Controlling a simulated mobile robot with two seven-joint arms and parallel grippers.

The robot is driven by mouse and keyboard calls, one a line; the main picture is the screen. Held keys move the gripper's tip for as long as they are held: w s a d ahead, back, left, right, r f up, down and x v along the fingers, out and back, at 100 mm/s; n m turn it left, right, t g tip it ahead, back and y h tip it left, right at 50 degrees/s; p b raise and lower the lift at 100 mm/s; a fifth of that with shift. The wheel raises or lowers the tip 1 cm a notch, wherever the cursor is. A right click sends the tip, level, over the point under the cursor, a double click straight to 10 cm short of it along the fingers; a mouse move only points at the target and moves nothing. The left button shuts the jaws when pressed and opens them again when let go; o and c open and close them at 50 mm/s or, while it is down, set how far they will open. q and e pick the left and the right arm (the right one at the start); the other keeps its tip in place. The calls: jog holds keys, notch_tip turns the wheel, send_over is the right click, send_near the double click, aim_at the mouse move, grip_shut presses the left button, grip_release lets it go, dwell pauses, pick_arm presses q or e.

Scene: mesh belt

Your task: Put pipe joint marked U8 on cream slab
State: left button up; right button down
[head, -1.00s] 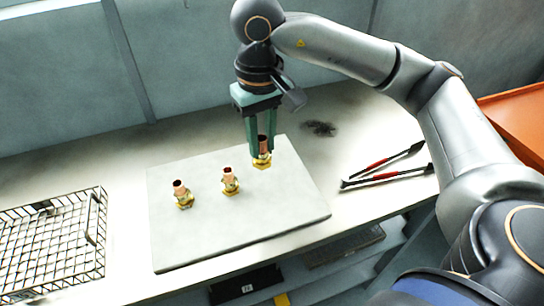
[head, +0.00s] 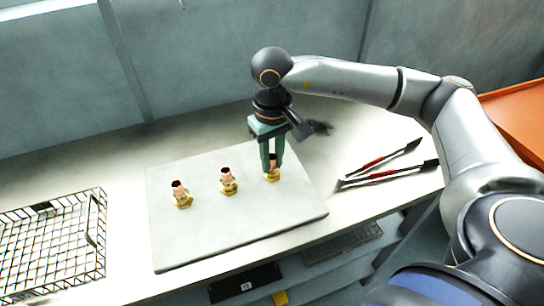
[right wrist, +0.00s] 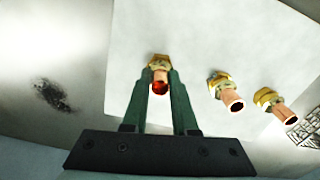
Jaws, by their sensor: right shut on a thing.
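My right gripper (head: 271,160) is shut on a brass and copper pipe joint (head: 272,175) at the right part of the cream slab (head: 230,235). The joint is upright and appears to rest on the slab. In the right wrist view the gripper's green fingers (right wrist: 160,88) stand on either side of this pipe joint (right wrist: 159,78). Two similar joints stand upright on the slab, a middle one (head: 227,182) and a left one (head: 181,196). No U8 marking is readable on any joint. My left gripper is not in view.
A wire mesh basket (head: 50,245) is at the left of the bench. Red and black tongs (head: 385,172) lie right of the slab. A dark smudge (head: 318,128) marks the bench behind it. An orange surface (head: 515,115) is at far right. The slab's front is clear.

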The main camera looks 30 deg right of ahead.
aim_at(272, 157)
jog(key=shift+f, duration=0.2)
jog(key=c, duration=0.7)
grip_release()
jog(key=shift+r, duration=0.1)
notch_tip(272, 157, up, 12)
jog(key=shift+r, duration=0.2)
jog(key=shift+f, duration=0.1)
